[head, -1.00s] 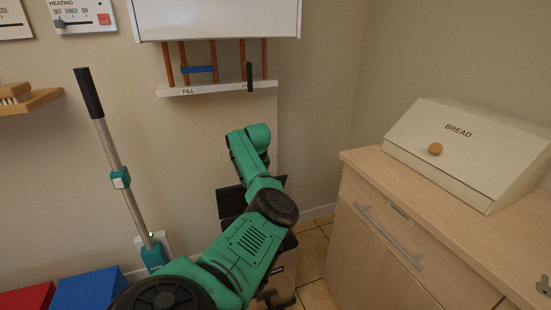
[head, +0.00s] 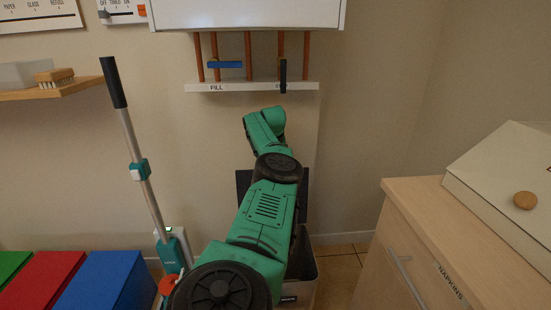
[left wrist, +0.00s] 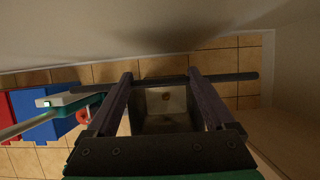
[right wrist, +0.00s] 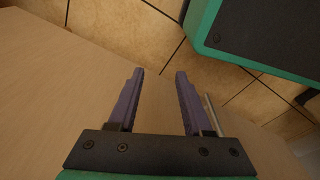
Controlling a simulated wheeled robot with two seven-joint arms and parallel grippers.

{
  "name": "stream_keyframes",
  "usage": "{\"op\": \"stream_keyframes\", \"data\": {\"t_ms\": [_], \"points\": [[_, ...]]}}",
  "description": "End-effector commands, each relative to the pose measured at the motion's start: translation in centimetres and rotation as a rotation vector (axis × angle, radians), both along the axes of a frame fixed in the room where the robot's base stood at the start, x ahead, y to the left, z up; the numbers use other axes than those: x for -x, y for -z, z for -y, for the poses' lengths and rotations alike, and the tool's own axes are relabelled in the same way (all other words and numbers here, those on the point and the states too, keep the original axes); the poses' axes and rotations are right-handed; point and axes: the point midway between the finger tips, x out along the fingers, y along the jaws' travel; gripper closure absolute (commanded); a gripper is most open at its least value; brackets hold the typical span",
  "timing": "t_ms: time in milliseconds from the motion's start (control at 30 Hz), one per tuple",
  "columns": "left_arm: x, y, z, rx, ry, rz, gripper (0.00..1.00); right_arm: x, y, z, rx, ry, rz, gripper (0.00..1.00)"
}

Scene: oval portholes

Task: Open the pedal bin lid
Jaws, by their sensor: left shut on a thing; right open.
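The pedal bin (head: 303,284) stands on the floor by the wall, mostly hidden behind my left arm in the head view. Its dark lid (head: 243,184) stands raised, roughly upright, at the back. In the left wrist view the lid appears as a dark bar (left wrist: 230,77) across the fingertips, and the bin's open inside (left wrist: 167,122) shows between the fingers. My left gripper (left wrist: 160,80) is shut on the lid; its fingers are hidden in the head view. My right gripper (right wrist: 156,75) is open and empty, over the floor beside a wooden surface.
A wooden cabinet (head: 400,250) with a bread box (head: 505,175) stands right of the bin. A long-handled cleaner (head: 148,190) leans left of it, near blue (head: 105,280) and red (head: 45,280) boxes.

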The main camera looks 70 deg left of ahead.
Motion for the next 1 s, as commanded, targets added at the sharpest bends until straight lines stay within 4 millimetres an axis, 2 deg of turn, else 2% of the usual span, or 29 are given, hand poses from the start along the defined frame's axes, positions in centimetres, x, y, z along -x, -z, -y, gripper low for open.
{"op": "stream_keyframes", "data": {"t_ms": [267,300,333,667,833,1000], "points": [[-0.2,-0.1,-0.1,-0.005,0.001,0.004,1.00,0.0,0.0,0.0,0.000,0.000,-0.001,0.50],[-0.2,-0.1,-0.1,-0.005,0.001,0.004,0.09,0.0,0.0,0.0,0.000,0.000,-0.001,0.50],[-0.2,-0.1,-0.1,-0.004,0.002,0.005,0.00,0.0,0.0,0.0,-0.001,0.000,-0.001,0.50],[0.0,-0.6,0.1,-0.003,0.000,0.002,0.00,0.0,-0.1,0.0,-0.001,0.000,0.001,0.50],[0.1,-2.8,1.1,-0.005,0.000,0.006,0.00,0.0,0.0,-0.1,-0.002,-0.001,0.006,0.50],[0.5,-6.1,2.4,-0.004,0.001,0.006,0.00,0.3,0.2,0.1,0.000,-0.002,0.001,0.50]]}}
